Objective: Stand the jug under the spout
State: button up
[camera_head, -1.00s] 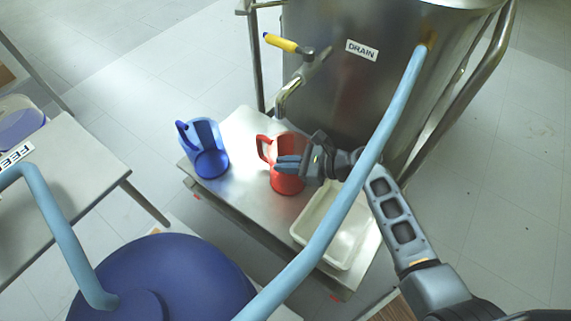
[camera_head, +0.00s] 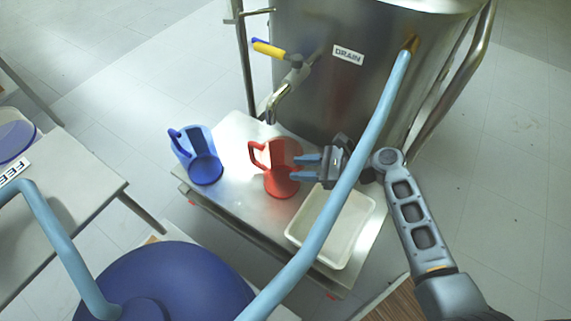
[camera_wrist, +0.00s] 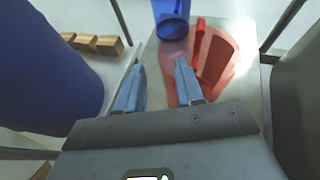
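A red jug (camera_head: 282,178) stands upright on the steel shelf (camera_head: 232,190), with its handle to the left. The curved metal spout (camera_head: 275,108) is above and behind it; I cannot tell whether the jug is directly below the outlet. A blue jug (camera_head: 198,158) stands to its left. My gripper (camera_head: 306,167) is open just right of the red jug, with its fingertips near or overlapping the jug's right side. In the wrist view the fingers are spread, the red jug (camera_wrist: 222,62) lies behind and beyond the right finger, and the blue jug (camera_wrist: 172,22) is farther off.
A white tray (camera_head: 292,236) sits on the shelf at the front right. The steel tank (camera_head: 330,95) with a DRAIN label and a yellow-handled valve (camera_head: 270,49) rises behind. A light-blue hose (camera_head: 335,195) crosses in front of my arm. A large blue drum (camera_head: 185,275) stands at the front.

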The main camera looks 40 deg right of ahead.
jog(key=v, duration=0.5)
jog(key=shift+p, duration=0.35)
jog(key=shift+f, duration=0.1)
jog(key=s+a+f+n+g+h, duration=0.15)
jog(key=s+n+h, duration=0.3)
jog(key=s, duration=0.45)
jog(key=s+f+n+h, duration=0.2)
jog(key=s+n+h, duration=0.1)
jog(key=s+n, duration=0.4)
jog(key=s+a+r+n+t, duration=0.2)
jog(key=s+r+n, duration=0.2)
jog(key=r, duration=0.4)
jog(key=s+a+r+n+t+h, duration=0.1)
jog(key=s+a+r+n+t, duration=0.1)
jog(key=r+n, duration=0.4)
jog(key=s+a+r+n+t, duration=0.2)
jog(key=s+r+n, duration=0.3)
jog(key=r, duration=0.6)
jog(key=shift+s+a+r+n, duration=0.25)
jog(key=shift+s+a+n, duration=0.1)
jog(key=shift+s+a, duration=0.35)
jog(key=shift+h, duration=0.25)
